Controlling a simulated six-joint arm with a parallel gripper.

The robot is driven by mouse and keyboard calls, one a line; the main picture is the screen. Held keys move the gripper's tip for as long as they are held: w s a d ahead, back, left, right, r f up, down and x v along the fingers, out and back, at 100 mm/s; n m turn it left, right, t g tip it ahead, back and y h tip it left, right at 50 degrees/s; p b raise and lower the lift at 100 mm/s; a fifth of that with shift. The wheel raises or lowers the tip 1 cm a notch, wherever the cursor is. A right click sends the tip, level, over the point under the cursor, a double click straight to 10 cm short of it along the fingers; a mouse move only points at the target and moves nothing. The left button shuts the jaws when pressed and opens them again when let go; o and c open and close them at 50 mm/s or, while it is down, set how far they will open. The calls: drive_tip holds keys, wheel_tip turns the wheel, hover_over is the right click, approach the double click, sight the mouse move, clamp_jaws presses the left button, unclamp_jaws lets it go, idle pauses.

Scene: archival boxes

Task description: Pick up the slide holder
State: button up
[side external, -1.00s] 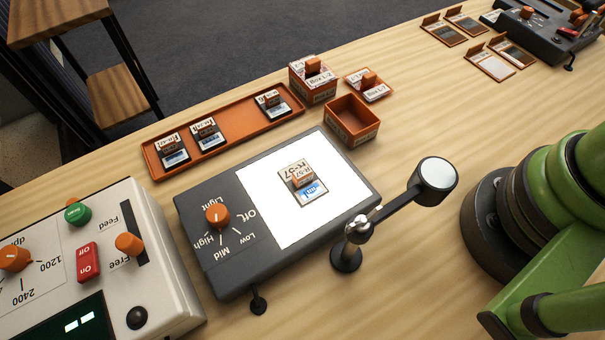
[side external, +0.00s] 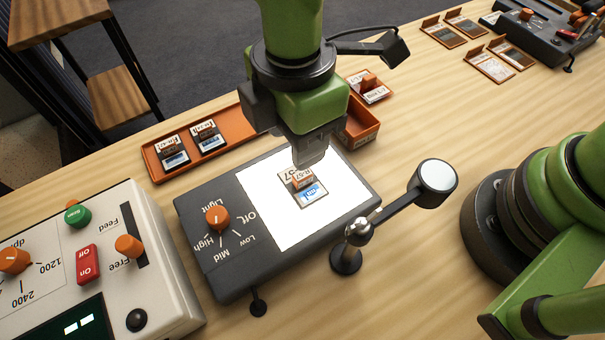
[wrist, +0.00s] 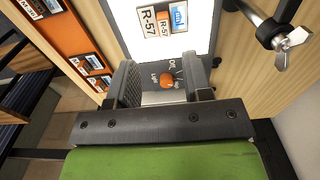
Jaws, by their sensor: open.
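The slide holder (side external: 308,195) lies flat on the lit white panel of the light box (side external: 232,271). It has a label reading R-57, an orange grip block and a blue picture. It also shows at the top of the wrist view (wrist: 165,22). My gripper (side external: 309,160) is above the panel, close to the far edge of the holder in the side view; the exact height gap is hard to tell. In the wrist view my gripper (wrist: 165,90) has its two fingers apart with nothing between them, and the holder lies beyond the fingertips.
An orange tray (side external: 225,146) with similar holders lies behind the light box. An open orange box (side external: 362,126) is partly hidden by my gripper. A jointed arm with a round head (side external: 433,183) stands at the light box's right. A control unit (side external: 165,262) is at left.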

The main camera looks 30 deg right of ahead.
sight(303, 174)
drive_tip(key=f, duration=0.7)
drive_tip(key=shift+s+d+f, duration=0.3)
drive_tip(key=shift+f, duration=0.05)
clamp_jaws()
